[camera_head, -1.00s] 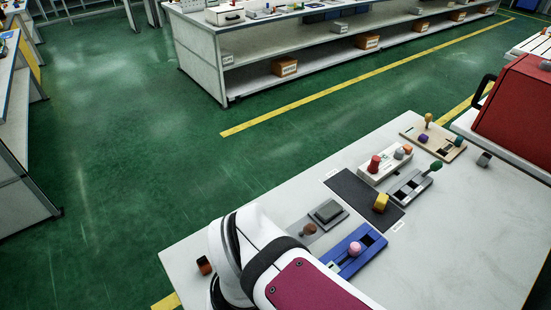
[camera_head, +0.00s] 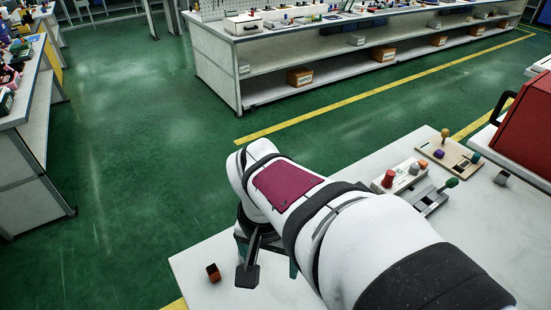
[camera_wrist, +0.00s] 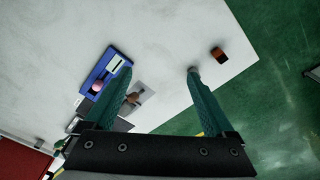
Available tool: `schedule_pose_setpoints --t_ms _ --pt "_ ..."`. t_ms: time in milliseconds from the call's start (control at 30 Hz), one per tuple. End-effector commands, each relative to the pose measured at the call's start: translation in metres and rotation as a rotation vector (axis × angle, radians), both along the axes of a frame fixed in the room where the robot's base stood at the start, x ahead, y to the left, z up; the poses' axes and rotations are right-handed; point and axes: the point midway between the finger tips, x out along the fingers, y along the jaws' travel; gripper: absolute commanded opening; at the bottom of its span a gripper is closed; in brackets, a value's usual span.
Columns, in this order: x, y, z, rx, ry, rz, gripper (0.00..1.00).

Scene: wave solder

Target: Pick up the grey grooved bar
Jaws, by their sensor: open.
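I cannot single out the grey grooved bar with certainty. A grey slotted piece with a green knob (camera_head: 430,201) lies on the white table at the right in the head view, partly hidden by my arm. A small dark grey block (camera_head: 501,177) stands apart from it, farther right; its shape is too small to tell. My gripper (camera_wrist: 157,72) is open and empty, its two teal fingers wide apart over bare table. In the wrist view the left finger overlaps the edge of a blue slotted fixture (camera_wrist: 91,90). Any grooved bar behind my arm is hidden.
A pink knob (camera_wrist: 97,86) sits on the blue fixture, beside a grey plate with a brown knob (camera_wrist: 132,98). A small brown-orange block (camera_head: 213,272) is near the table's left edge. A red box (camera_head: 525,125) and a wooden tray (camera_head: 447,155) are at the right.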

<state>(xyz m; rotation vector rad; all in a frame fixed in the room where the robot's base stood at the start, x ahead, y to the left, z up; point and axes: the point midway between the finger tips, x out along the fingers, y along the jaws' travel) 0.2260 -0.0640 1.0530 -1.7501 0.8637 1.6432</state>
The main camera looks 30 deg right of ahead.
Motion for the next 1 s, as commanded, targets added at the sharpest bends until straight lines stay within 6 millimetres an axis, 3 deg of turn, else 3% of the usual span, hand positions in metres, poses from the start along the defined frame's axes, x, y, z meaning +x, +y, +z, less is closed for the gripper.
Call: schedule_pose_setpoints --t_ms 33,100,200,300,500,800,1000 --pt "0.027 -0.044 -0.007 -0.064 -0.004 -0.138 0.89" --pt "0.060 -0.111 -0.020 -0.156 -0.039 -0.324 0.89" --pt "0.083 -0.189 -0.042 -0.248 -0.084 -0.515 0.89" --pt "0.090 -0.232 -0.057 -0.293 -0.116 -0.614 0.89" --pt "0.092 -0.247 -0.069 -0.304 -0.127 -0.644 0.89" --pt "0.091 -0.276 -0.143 -0.301 -0.123 -0.644 0.89" --pt "0.090 -0.286 -0.169 -0.301 -0.124 -0.643 0.89"
